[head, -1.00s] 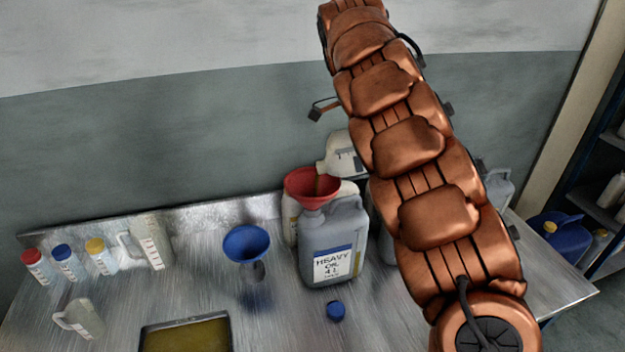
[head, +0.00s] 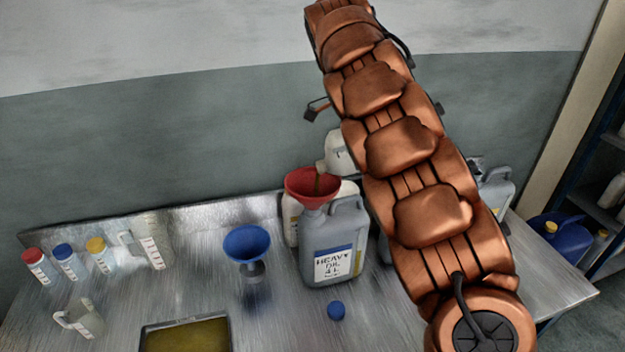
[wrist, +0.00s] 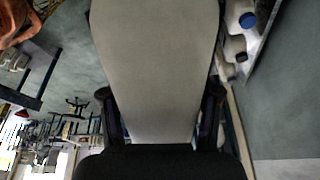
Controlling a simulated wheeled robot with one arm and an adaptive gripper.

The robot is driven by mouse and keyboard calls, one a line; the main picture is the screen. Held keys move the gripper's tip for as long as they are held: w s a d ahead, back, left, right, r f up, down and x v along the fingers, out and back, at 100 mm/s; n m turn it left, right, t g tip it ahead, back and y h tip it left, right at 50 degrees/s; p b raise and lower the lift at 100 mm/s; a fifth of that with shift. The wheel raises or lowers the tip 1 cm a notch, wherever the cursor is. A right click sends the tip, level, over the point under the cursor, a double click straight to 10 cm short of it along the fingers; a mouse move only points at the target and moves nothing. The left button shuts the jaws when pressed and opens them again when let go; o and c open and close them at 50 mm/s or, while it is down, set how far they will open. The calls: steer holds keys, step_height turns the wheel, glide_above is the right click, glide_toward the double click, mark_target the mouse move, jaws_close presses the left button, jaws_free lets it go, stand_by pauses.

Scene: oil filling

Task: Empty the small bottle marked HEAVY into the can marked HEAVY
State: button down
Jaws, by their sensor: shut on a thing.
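The grey can marked HEAVY (head: 333,238) stands upright on the metal bench in the head view. A red funnel (head: 312,188) sits in its mouth. My arm hides part of the bottle and my gripper in the head view. In the wrist view my gripper (wrist: 160,118) is shut on the small bottle, whose pale body (wrist: 155,60) fills the middle of the picture.
A blue funnel (head: 247,243) stands left of the can. A blue cap (head: 336,310) lies in front. An oil-filled tray (head: 185,334), a measuring jug (head: 152,250), a smaller jug (head: 82,318) and small capped bottles (head: 67,262) are at left. More cans stand behind my arm.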

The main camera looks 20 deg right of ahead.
steer(key=shift+w+a+r+h, duration=0.1)
steer(key=shift+a+r+h, duration=0.25)
steer(key=shift+r+h, duration=0.2)
stand_by(0.9)
steer(key=shift+d+f+y, duration=0.35)
steer(key=shift+s+d+f+y, duration=0.25)
steer(key=shift+f+y, duration=0.15)
steer(key=shift+y, duration=0.1)
steer(key=shift+d+f, duration=0.1)
steer(key=shift+f, duration=0.25)
